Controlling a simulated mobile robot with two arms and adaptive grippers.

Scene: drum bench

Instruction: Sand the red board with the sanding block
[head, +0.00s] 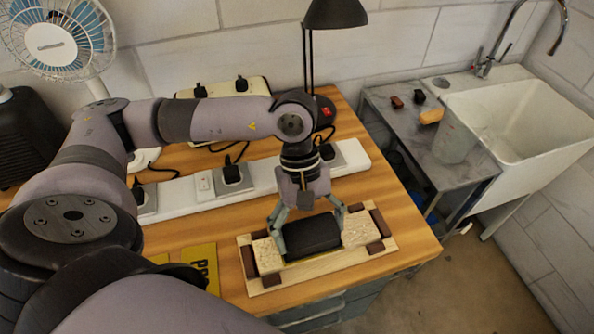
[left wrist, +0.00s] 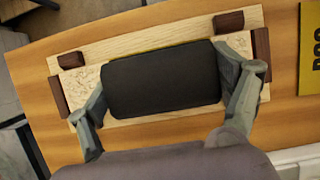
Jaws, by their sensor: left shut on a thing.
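My left gripper (head: 311,232) is shut on the black sanding block (head: 313,236), one finger at each end. In the left wrist view, the gripper (left wrist: 162,88) spans the long way of the block (left wrist: 160,80). The block is over the middle of a pale, speckled board (head: 357,230), which also shows in the left wrist view (left wrist: 80,88). No board in view looks red. A thin yellow edge shows along the block's side. The block hides the board's middle; I cannot tell whether they touch. My right gripper is out of view.
Brown stops (head: 378,222) surround the board on a light wooden base (head: 330,266) near the bench's front edge. Behind are a white power strip (head: 265,178) and a lamp (head: 334,14). A yellow sign (head: 201,262) lies left. A sink (head: 520,115) stands right.

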